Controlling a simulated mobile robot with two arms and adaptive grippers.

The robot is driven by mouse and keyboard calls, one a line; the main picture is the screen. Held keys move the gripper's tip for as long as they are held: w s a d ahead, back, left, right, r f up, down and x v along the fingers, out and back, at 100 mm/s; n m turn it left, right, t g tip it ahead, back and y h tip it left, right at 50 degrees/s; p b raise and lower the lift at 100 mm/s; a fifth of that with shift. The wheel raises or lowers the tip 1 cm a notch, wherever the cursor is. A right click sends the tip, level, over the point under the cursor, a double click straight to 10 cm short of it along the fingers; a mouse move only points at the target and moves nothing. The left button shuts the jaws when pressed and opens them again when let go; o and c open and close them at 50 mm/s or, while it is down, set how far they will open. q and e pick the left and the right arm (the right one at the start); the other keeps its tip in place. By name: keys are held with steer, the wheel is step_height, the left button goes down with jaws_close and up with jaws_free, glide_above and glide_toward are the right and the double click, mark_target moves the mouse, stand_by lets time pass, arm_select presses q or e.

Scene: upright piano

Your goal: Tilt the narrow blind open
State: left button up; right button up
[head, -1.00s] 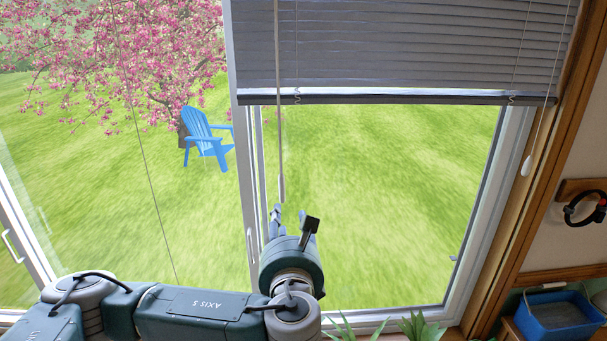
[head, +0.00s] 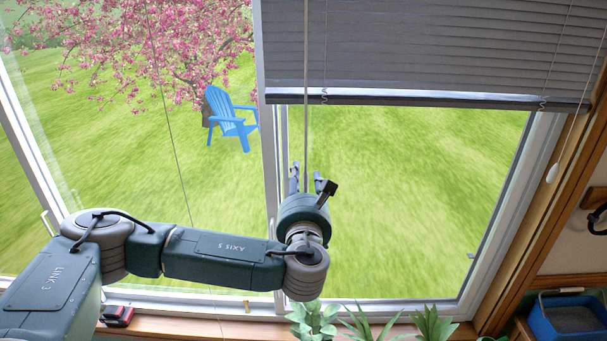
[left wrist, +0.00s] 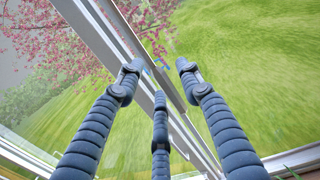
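The grey blind (head: 430,50) hangs over the upper part of the right window pane. Its slats look closed, with no view through them. A thin tilt wand (head: 306,120) hangs from the blind's left part to below its bottom rail. My left gripper (head: 308,182) is at the wand's lower end, which shows between its fingertips in the head view; contact cannot be told. In the left wrist view its fingers (left wrist: 158,72) are spread apart, with nothing clearly held and the wand not distinct. My right gripper is not in view.
A lift cord with a white tassel (head: 552,173) hangs at the right. Another cord (head: 178,150) hangs at the left. Potted plants (head: 365,322) stand along the sill below the gripper. A blue bin (head: 570,316) is at lower right.

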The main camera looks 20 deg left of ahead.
arm_select(q)
steer(key=shift+w, duration=0.1)
jaws_close()
